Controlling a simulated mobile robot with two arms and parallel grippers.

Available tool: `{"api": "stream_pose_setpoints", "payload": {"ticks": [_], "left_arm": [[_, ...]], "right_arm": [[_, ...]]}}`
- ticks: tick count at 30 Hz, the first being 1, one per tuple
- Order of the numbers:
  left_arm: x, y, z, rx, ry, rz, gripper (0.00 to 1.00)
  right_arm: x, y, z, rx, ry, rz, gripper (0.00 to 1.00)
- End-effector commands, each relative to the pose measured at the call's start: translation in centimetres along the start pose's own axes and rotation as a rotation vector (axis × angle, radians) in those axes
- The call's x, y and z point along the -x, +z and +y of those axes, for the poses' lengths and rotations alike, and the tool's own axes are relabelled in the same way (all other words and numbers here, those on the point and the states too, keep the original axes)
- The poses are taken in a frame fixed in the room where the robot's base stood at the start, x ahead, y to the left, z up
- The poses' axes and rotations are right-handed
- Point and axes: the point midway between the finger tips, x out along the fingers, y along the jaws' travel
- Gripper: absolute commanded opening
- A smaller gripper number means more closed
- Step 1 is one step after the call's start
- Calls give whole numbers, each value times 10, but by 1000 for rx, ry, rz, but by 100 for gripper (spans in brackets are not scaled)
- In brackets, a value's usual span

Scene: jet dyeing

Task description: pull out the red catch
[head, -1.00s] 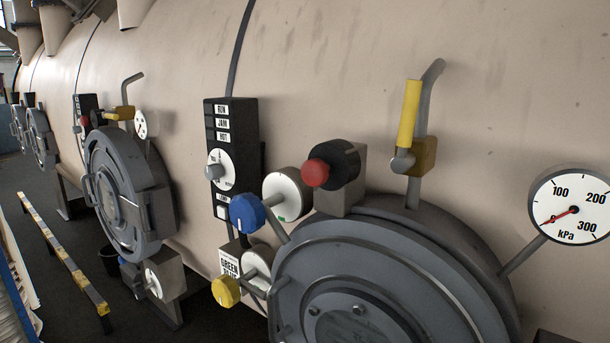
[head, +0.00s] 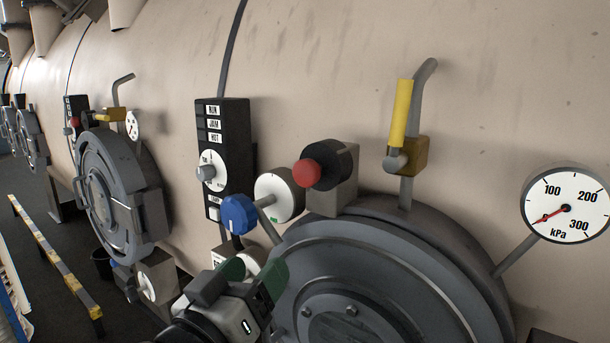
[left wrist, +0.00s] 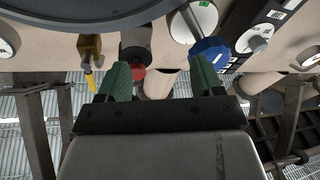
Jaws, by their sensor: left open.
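The red catch (head: 307,173) is a round red knob on a black cylinder (head: 335,165), fixed to a grey block above the large round door. It also shows in the left wrist view (left wrist: 138,73), beside the left-hand finger and partly hidden by it. My left gripper (head: 250,274) has green finger pads and is open and empty. In the head view it is low in front of the door's left edge, below and left of the catch and apart from it. My right gripper is in neither view.
A blue knob (head: 239,214) on a white dial (head: 279,197) stands left of the catch. A yellow-handled lever (head: 399,115) and a pressure gauge (head: 566,206) are to the right. A black control panel (head: 223,150) is further left. The grey door (head: 350,265) bulges below.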

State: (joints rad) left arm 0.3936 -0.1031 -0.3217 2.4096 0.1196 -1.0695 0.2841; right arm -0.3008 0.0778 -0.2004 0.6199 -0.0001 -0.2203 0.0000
Motion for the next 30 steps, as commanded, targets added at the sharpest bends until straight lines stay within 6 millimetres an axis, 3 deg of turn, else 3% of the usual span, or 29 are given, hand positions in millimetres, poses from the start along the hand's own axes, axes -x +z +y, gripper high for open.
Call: {"api": "stream_pose_setpoints", "payload": {"ticks": [1,3,6,11,24,30], "left_arm": [[-4,-24,16,2,46,68,67],[-6,-44,30,6,88,128,67],[-7,-59,40,12,122,170,67],[-20,-66,45,13,129,178,67],[-96,-80,54,12,127,177,67],[-110,-80,55,12,126,177,67]], "right_arm": [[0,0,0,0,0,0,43],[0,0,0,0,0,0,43],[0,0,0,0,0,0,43],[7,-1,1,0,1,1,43],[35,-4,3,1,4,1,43],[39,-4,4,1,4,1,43]]}}
